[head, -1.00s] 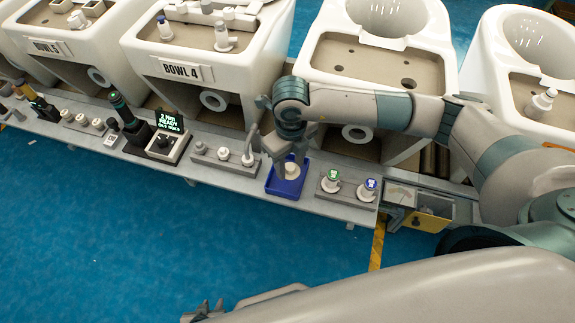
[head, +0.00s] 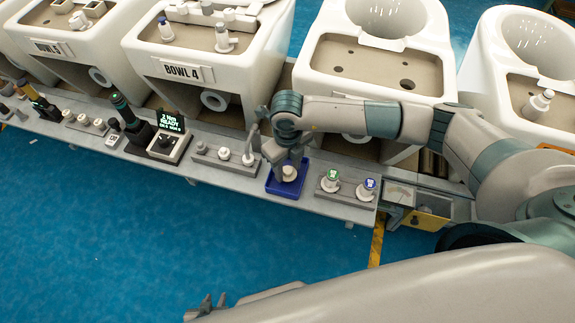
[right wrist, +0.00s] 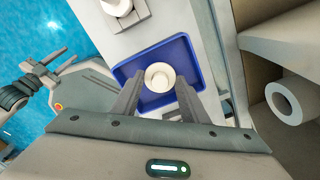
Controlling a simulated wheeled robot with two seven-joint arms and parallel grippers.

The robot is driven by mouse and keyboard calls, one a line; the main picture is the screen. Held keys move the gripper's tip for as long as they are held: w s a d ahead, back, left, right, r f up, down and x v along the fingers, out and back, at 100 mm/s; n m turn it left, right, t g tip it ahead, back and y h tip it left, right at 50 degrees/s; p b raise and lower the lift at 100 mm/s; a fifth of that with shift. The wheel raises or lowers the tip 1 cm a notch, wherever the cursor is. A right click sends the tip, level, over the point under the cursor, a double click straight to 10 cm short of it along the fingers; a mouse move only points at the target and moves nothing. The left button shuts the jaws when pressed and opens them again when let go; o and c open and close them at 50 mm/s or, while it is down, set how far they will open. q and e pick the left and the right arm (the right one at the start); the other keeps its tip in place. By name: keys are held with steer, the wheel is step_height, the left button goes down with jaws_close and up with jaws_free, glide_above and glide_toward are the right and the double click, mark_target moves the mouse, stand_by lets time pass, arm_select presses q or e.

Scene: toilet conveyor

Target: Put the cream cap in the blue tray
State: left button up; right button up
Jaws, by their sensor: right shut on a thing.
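The blue tray (head: 270,186) sits on the grey workbench, and it also shows in the right wrist view (right wrist: 200,45). The cream cap (head: 289,173) is a round, pale piece; the right wrist view shows it (right wrist: 160,76) between my right fingertips, over the tray's inside. My right gripper (head: 287,167) points down at the tray and is shut on the cap. I cannot tell whether the cap touches the tray floor. My left gripper (head: 207,308) is low in the head view, away from the bench, empty with its fingers apart; it also shows in the right wrist view (right wrist: 52,66).
A grey holder (head: 345,188) with green-topped and blue-topped pieces stands right of the tray. A grey block (head: 222,157) with white pieces and a small display (head: 171,122) stand to its left. White toilet bowls (head: 380,65) line the back. Blue floor (head: 120,230) lies in front.

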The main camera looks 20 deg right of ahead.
mark_target(287, 170)
arm_select(q)
steer(key=shift+w+d, duration=0.1)
steer(key=shift+w, duration=0.2)
arm_select(e)
steer(key=shift+f, duration=0.25)
steer(key=o, duration=1.1)
steer(key=shift+o, duration=0.2)
arm_select(q)
steer(key=shift+r, duration=0.1)
arm_select(e)
steer(key=shift+r, duration=0.1)
steer(key=shift+r, duration=0.35)
arm_select(q)
steer(key=shift+s+a+f+g+b, duration=0.5)
steer(key=shift+s+a+b, duration=0.15)
steer(key=shift+s, duration=0.1)
arm_select(e)
step_height(287, 170, up, 12)
steer(key=shift+f, duration=0.2)
arm_select(q)
steer(key=shift+w+d, duration=0.1)
steer(key=shift+w, duration=0.05)
